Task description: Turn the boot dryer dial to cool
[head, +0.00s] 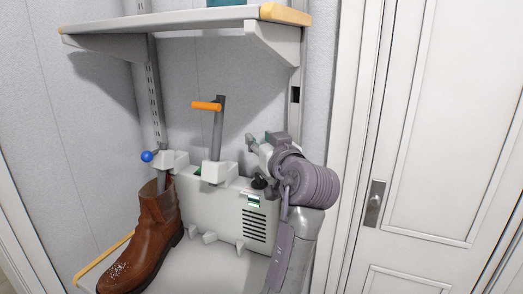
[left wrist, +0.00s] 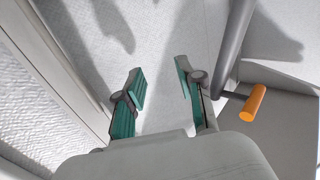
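The boot dryer (head: 228,212) is a pale box with a slotted vent on its front. Its small black dial (head: 259,183) sits on the top right, above a green and white label (head: 254,201). My left gripper (head: 252,146) is above and near the dial, in front of the wall, touching nothing that I can see. In the left wrist view the left gripper (left wrist: 160,70) has its green-padded fingers apart with nothing between them. The dial cannot be made out there, and its setting is too small to read. My right gripper is not in view.
A brown boot (head: 151,230) stands left of the dryer's front. A blue knob (head: 147,156) is at left. A shelf (head: 170,25) hangs above.

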